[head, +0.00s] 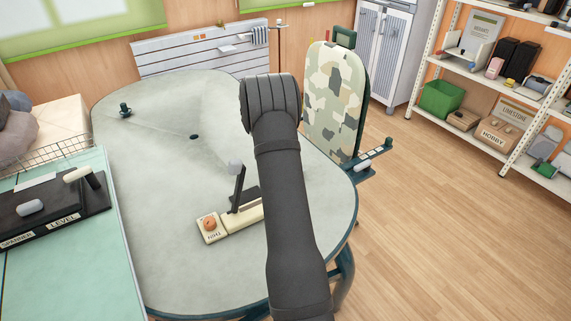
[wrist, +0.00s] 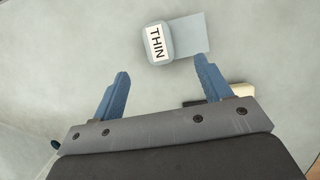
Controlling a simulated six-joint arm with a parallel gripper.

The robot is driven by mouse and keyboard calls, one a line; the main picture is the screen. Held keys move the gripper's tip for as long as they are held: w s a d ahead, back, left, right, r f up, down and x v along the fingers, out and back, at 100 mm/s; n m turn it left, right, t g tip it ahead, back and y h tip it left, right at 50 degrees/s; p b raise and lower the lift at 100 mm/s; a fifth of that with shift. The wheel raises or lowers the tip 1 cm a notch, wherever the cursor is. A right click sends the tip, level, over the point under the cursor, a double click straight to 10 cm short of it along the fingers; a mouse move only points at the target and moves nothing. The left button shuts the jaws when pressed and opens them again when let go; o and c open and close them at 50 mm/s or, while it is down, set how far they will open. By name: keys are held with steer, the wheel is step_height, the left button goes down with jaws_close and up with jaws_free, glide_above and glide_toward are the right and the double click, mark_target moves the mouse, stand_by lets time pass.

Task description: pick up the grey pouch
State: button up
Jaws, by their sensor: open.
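In the wrist view a rounded grey item with a white THIN label (wrist: 158,43) lies on the table, beside a flat plain grey square (wrist: 191,34). I cannot tell for sure whether the rounded item, the square or both make up the grey pouch. My gripper (wrist: 161,66) is open and empty, its two blue fingers spread wide. In the picture the rounded item lies just beyond and between the fingertips, and the square is above the right fingertip. In the head view my arm hides the gripper fingers, and I do not see this pair there.
The grey table (head: 165,160) carries a cream base with an orange knob (head: 209,224) and an upright lever (head: 237,180). A small green fitting (head: 125,110) stands far left. A camouflage-pattern board (head: 335,95) rises at the right edge. The table's left part is mostly clear.

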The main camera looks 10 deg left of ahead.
steer(key=x, duration=1.1)
steer(key=shift+a, duration=0.15)
steer(key=shift+r, duration=0.1)
steer(key=c, duration=1.3)
steer(key=shift+w+r, duration=0.1)
steer(key=shift+r, duration=0.6)
step_height(320, 180, up, 3)
steer(key=shift+r, duration=0.1)
steer(key=s+d+r, duration=0.1)
steer(key=d+r, duration=0.1)
steer(key=d, duration=0.1)
steer(key=s+d+r, duration=0.1)
steer(key=d+r, duration=0.1)
steer(key=d, duration=0.2)
steer(key=s+d+r, duration=0.1)
steer(key=d+r, duration=0.1)
steer(key=d, duration=0.2)
steer(key=shift+s+d+r, duration=0.1)
steer(key=shift+s+r, duration=0.1)
